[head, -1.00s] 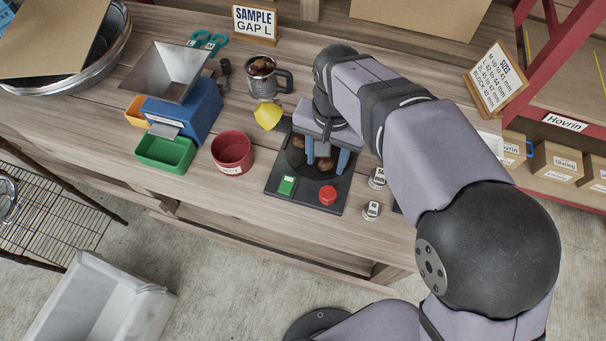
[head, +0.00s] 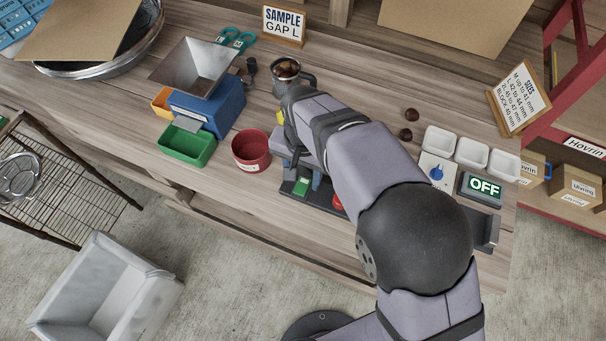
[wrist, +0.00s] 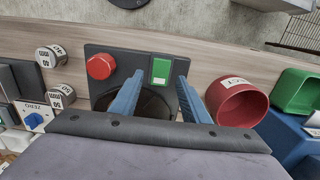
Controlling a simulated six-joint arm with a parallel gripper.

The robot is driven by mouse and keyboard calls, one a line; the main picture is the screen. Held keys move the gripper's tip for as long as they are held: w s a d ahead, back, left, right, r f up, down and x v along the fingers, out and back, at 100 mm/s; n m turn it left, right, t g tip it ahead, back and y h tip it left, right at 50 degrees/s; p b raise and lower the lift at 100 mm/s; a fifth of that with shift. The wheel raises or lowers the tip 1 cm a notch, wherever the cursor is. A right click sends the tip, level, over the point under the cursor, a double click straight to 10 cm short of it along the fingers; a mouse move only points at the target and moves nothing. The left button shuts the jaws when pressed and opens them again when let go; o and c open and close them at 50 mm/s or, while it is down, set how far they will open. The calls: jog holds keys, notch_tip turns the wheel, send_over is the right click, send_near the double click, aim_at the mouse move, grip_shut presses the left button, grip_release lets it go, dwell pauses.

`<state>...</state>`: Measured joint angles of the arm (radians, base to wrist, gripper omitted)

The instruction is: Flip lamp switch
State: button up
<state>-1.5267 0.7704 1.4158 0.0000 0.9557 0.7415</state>
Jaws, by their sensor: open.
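My gripper (wrist: 158,88) is open and empty, its two blue fingers pointing over the black station plate (wrist: 112,55). In the head view my arm hides most of that plate. The plate bears a red button (wrist: 101,66) and a green switch (wrist: 161,71). In the head view, a lit sign reading OFF (head: 484,187) stands at the right of the bench, beside a white box with a blue knob (head: 437,173). A dark flat unit (head: 486,230) sits in front of the sign. I cannot tell which of these is the lamp switch.
A red cup (head: 251,151), green bin (head: 186,147) and blue hopper stand (head: 215,106) are left of my gripper. White trays (head: 470,152) and two loose chestnuts (head: 405,134) lie right. Two labelled cylinders (wrist: 52,56) stand beside the plate in the wrist view.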

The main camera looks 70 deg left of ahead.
jog(key=shift+f, duration=0.95)
jog(key=c, duration=1.1)
jog(key=shift+o, duration=0.2)
jog(key=shift+w+a+g+h+p, duration=0.2)
jog(key=shift+g+h+p, duration=0.4)
jog(key=shift+p, duration=0.2)
jog(key=o, duration=1.1)
jog(key=shift+c, duration=0.2)
